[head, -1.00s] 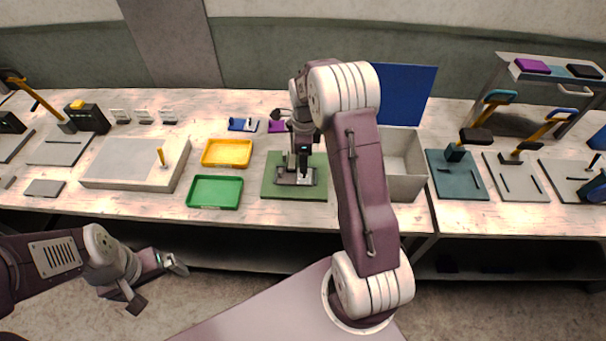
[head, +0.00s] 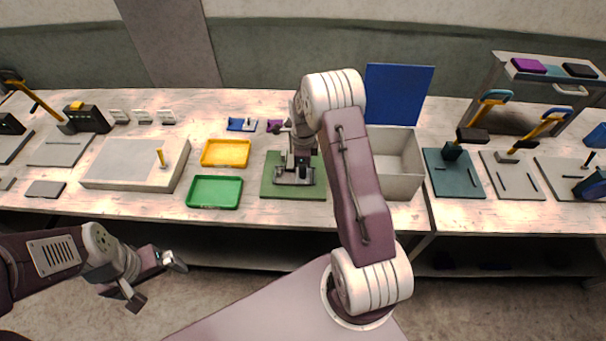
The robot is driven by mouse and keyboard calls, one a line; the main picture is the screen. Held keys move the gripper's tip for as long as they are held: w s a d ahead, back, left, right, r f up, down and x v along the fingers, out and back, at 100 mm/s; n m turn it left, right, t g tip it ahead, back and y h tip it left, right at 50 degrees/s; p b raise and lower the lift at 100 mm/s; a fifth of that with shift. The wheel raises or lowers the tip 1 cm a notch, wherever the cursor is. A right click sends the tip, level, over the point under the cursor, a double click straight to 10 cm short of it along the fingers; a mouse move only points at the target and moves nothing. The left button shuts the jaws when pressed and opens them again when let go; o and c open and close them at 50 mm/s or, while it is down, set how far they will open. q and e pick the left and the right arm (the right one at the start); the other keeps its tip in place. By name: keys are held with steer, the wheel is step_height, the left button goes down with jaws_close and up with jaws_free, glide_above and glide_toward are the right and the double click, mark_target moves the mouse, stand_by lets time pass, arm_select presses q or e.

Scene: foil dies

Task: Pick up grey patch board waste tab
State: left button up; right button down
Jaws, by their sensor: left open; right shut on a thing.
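The green board (head: 270,188) lies on the bench at the middle, with a grey patch (head: 293,182) on it. My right gripper (head: 291,167) reaches down over this patch from above. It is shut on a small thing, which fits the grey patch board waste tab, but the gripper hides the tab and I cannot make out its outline. I cannot tell whether it is clear of the board. My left gripper (head: 156,280) is open and empty, low in front of the bench and away from the boards.
A yellow tray (head: 227,165) and a green tray (head: 214,205) lie left of the green board. A grey open box (head: 405,187) with a blue panel (head: 400,90) behind it stands to the right. Further right are several die boards, such as a teal one (head: 462,183).

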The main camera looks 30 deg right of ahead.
steer(key=r, duration=0.3)
steer(key=r+b, duration=0.1)
steer(key=shift+s+d+r, duration=0.2)
steer(key=shift+s, duration=0.05)
steer(key=s+d+r+b, duration=0.2)
steer(key=s+d+r, duration=0.2)
steer(key=s+r, duration=0.45)
steer(key=r+p, duration=0.1)
steer(key=p, duration=0.1)
steer(key=s+r+p, duration=0.1)
steer(key=r+p, duration=0.3)
steer(key=p, duration=0.1)
steer(key=shift+s+d, duration=0.2)
steer(key=shift+s, duration=0.15)
